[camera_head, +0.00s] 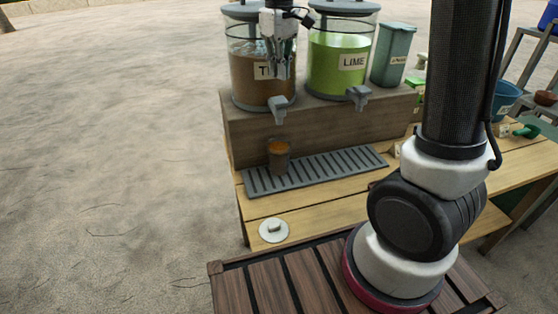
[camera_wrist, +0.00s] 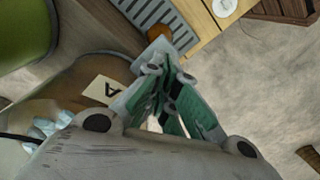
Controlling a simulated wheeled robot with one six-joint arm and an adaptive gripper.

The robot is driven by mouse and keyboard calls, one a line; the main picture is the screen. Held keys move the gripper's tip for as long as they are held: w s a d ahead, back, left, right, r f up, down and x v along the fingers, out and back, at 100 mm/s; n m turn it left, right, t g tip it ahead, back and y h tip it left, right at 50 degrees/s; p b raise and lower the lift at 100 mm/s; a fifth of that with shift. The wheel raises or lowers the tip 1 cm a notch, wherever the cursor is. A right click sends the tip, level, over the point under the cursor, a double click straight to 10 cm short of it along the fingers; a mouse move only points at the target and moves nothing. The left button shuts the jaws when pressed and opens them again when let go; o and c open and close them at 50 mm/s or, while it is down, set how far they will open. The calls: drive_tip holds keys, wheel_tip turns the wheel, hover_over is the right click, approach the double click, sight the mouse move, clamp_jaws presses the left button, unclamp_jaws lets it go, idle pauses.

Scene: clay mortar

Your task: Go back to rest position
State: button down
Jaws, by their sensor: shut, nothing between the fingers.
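My gripper (camera_head: 278,68) is in the air in front of the left dispenser, which holds brown liquid and has a partly hidden label. Its fingers are shut and hold nothing. The wrist view shows the closed fingers (camera_wrist: 165,85) with the dispenser and its tap close by. A cup of brown liquid (camera_head: 279,160) stands at the left end of the grey slatted drip tray (camera_head: 318,172), below the left tap (camera_head: 279,106). The cup also shows partly behind the fingers in the wrist view (camera_wrist: 184,40).
The brown dispenser (camera_head: 247,75) and the green LIME dispenser (camera_head: 338,65) stand on a wooden block (camera_head: 310,128). A grey-green bin (camera_head: 393,55) is beside them. A round white lid (camera_head: 273,230) lies on the table's front left. Open ground lies to the left.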

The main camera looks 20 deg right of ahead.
idle(0.4)
drive_tip(key=shift+f, duration=0.15)
drive_tip(key=s+d+m+t, duration=0.1)
drive_tip(key=s+d+m, duration=0.1)
drive_tip(key=s+d, duration=0.3)
drive_tip(key=s+d+r+m+t, duration=0.1)
drive_tip(key=s+d, duration=0.4)
drive_tip(key=s, duration=0.6)
drive_tip(key=s+d+r+m+t, duration=0.1)
drive_tip(key=s+d+m+t, duration=0.1)
drive_tip(key=s+d, duration=0.3)
drive_tip(key=s+m, duration=0.1)
drive_tip(key=s, duration=0.2)
drive_tip(key=shift+r, duration=0.25)
